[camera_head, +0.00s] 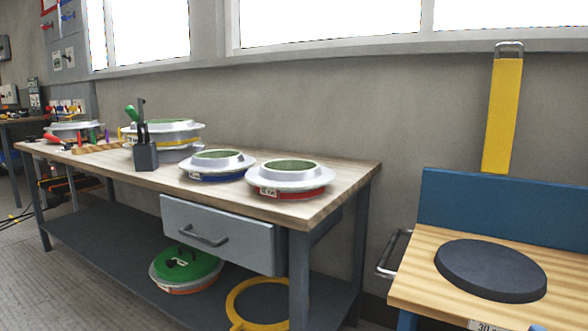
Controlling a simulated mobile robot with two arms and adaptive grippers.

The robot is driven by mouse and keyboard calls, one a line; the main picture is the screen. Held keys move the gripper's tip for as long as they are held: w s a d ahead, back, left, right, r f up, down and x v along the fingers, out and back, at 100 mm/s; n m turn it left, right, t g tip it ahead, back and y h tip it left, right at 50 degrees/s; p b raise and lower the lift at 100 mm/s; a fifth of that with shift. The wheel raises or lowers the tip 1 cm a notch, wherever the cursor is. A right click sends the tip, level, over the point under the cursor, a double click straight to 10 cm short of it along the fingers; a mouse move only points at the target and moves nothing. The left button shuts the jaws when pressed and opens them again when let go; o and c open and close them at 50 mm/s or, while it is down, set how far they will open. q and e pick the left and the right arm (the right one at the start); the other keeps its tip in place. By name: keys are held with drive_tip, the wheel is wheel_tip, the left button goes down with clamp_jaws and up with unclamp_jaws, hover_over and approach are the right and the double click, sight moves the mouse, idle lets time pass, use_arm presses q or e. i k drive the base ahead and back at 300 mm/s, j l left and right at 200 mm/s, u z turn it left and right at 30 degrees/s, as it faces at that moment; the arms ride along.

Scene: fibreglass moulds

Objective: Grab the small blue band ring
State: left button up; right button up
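The small blue band ring (217,168) is a pale grey flanged ring mould with a greenish centre and a blue band under its rim. It lies flat on the wooden workbench top (325,208), near the middle of the bench's length. A white label shows on its band. A similar ring with a red band (290,180) sits close to its right, nearer the bench's right end. Neither of my grippers shows in the head view.
A larger yellow-banded ring (181,126) and a grey tool holder (145,157) stand left of the blue one. A drawer (220,236) hangs under the bench. A green-topped mould (186,263) is on the lower shelf. A dark disc (490,268) lies on the right bench.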

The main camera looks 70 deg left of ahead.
sight(212, 165)
drive_tip(key=u, duration=2.75)
drive_tip(key=i+j+z, duration=0.6)
drive_tip(key=z, duration=0.15)
drive_tip(key=i, duration=0.05)
